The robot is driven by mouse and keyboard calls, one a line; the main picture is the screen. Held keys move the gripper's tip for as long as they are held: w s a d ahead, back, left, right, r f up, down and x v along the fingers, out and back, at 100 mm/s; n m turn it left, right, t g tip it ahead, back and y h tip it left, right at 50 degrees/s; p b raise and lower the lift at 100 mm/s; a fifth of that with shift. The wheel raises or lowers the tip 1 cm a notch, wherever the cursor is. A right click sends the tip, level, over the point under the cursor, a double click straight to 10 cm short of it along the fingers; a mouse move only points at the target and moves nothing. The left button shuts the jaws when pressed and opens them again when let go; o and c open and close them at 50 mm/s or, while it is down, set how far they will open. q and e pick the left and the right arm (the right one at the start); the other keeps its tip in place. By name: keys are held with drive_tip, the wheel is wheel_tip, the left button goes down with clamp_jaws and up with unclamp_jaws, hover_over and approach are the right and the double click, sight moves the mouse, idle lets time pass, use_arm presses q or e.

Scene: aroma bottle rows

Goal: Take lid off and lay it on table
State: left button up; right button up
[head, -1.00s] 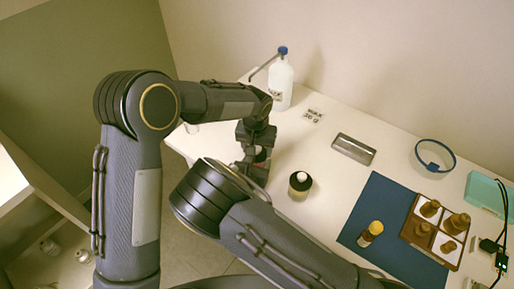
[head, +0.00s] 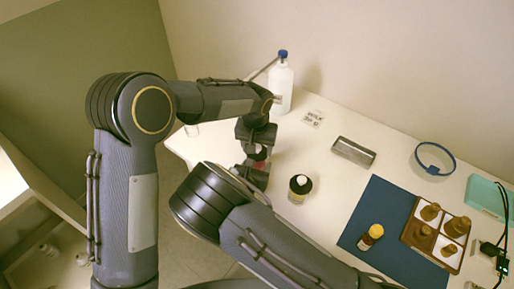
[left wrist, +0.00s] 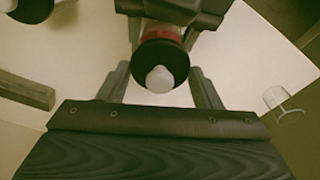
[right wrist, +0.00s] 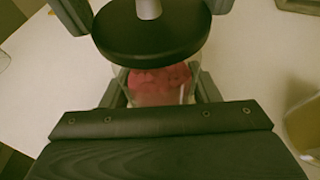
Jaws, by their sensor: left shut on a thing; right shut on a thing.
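My left gripper (head: 257,150) is shut on a round black lid with a pale knob, which shows in the left wrist view (left wrist: 150,58). My right gripper (right wrist: 160,92) is shut on a clear glass jar with red contents (right wrist: 160,84), just below the lid. The lid covers the jar's top edge in the right wrist view, so I cannot tell whether they touch. In the head view the arms largely hide both. The pair is over the left part of the white table (head: 322,215).
A second black-topped jar with a white knob (head: 300,186) stands just right of my grippers. A blue mat (head: 365,205) and a wooden bottle tray (head: 414,241) lie right. A small glass (left wrist: 282,104) is close by.

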sight(257, 146)
use_arm(q)
drive_tip(key=shift+r, duration=0.1)
drive_tip(key=shift+r, duration=1.95)
use_arm(e)
drive_tip(key=o, duration=1.5)
use_arm(q)
drive_tip(key=shift+f, duration=0.1)
